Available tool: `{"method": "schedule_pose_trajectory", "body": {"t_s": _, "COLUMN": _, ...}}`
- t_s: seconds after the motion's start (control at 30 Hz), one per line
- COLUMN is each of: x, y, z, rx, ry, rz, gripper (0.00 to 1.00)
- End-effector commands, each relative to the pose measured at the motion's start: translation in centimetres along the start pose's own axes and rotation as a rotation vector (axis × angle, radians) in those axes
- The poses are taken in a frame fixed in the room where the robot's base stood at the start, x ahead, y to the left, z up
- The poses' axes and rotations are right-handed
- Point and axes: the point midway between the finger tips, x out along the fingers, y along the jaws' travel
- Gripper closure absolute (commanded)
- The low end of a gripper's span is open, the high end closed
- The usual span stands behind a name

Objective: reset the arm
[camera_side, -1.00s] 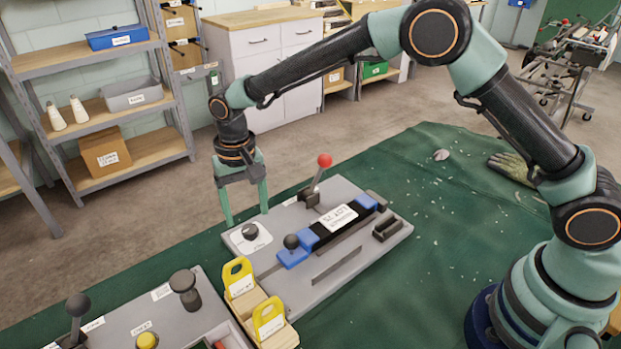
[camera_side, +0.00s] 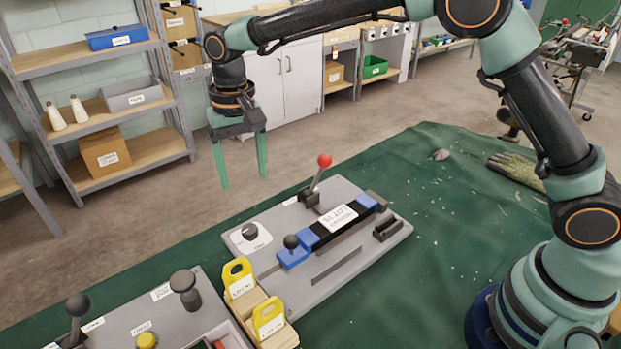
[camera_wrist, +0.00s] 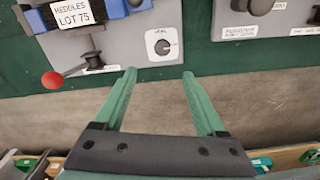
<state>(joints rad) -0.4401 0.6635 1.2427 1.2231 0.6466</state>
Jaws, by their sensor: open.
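My gripper (camera_side: 243,180) is open and empty. Its two green fingers point down and hang in the air above and behind the grey panel's back left corner, touching nothing. The grey panel (camera_side: 340,265) lies on the green cloth and carries a black dial (camera_side: 250,232), a lever with a red ball (camera_side: 324,160), a blue slider with a black knob (camera_side: 291,242) and a white label. In the wrist view my gripper (camera_wrist: 158,72) shows spread fingers, with the dial (camera_wrist: 162,46) beyond them and the red ball (camera_wrist: 52,80) at the left.
Two yellow-handled pieces (camera_side: 237,275) stand in a wooden holder beside a second grey panel (camera_side: 180,325) at the front left. A glove (camera_side: 515,170) lies on the green cloth (camera_side: 440,220) at the right. Shelves (camera_side: 105,105) stand at the back left. The air around my gripper is clear.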

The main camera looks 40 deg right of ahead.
Motion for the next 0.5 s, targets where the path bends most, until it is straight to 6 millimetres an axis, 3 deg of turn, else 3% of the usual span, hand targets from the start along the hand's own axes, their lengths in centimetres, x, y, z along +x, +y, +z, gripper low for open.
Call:
{"method": "schedule_pose_trajectory", "body": {"t_s": 0.27, "x": -6.0, "y": 6.3, "z": 0.6, "rx": -0.038, "ry": 0.095, "rz": -0.054, "gripper": 0.27}}
{"method": "schedule_pose_trajectory", "body": {"t_s": 0.5, "x": -9.7, "y": 12.6, "z": 3.1, "rx": -0.084, "ry": 0.198, "rz": -0.083, "gripper": 0.27}}
